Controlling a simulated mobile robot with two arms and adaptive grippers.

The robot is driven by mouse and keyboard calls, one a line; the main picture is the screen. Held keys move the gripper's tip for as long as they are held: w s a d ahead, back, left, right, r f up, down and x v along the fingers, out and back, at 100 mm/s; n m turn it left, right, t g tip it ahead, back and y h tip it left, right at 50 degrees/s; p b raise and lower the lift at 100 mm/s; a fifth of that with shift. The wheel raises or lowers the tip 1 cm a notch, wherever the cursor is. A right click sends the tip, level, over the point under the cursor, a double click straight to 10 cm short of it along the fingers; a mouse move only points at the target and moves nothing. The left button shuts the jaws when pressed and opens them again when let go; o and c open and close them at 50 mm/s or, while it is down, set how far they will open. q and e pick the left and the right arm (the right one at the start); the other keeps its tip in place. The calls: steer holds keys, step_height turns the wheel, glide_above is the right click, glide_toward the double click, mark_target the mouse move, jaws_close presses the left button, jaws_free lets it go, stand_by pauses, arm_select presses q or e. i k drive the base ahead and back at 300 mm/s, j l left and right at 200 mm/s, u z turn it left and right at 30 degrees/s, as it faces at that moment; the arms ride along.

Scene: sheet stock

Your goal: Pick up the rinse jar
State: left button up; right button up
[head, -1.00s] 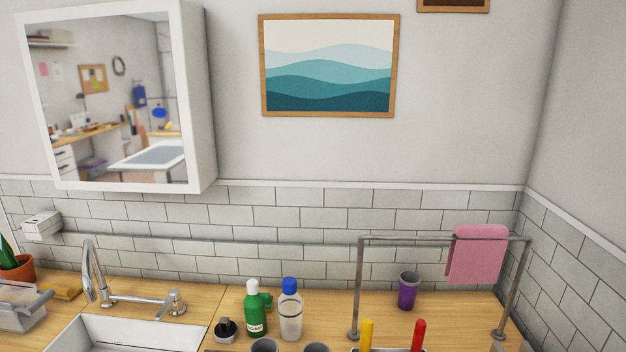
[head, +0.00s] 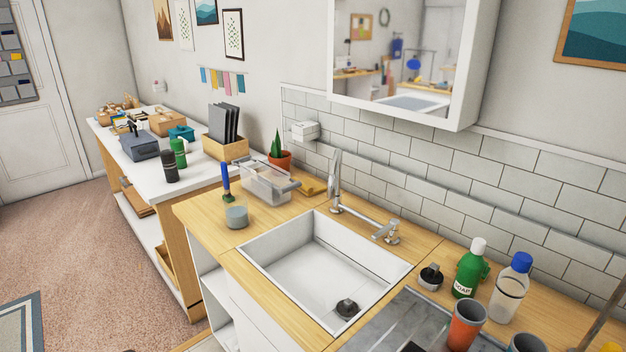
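A short grey-blue jar (head: 236,216), which looks like the rinse jar, stands upright on the wooden counter (head: 205,214) to the left of the sink. A blue upright handle (head: 226,178) with a dark green lower part stands just behind it. I cannot tell whether the two touch. Neither of my grippers shows in the head view.
The white sink (head: 300,255) is right of the jar, with a faucet (head: 337,180) behind it. A green bottle (head: 469,268), blue-capped bottle (head: 511,285) and orange cup (head: 466,325) stand right.

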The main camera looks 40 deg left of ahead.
mark_target(237, 212)
steer(key=u, duration=1.9)
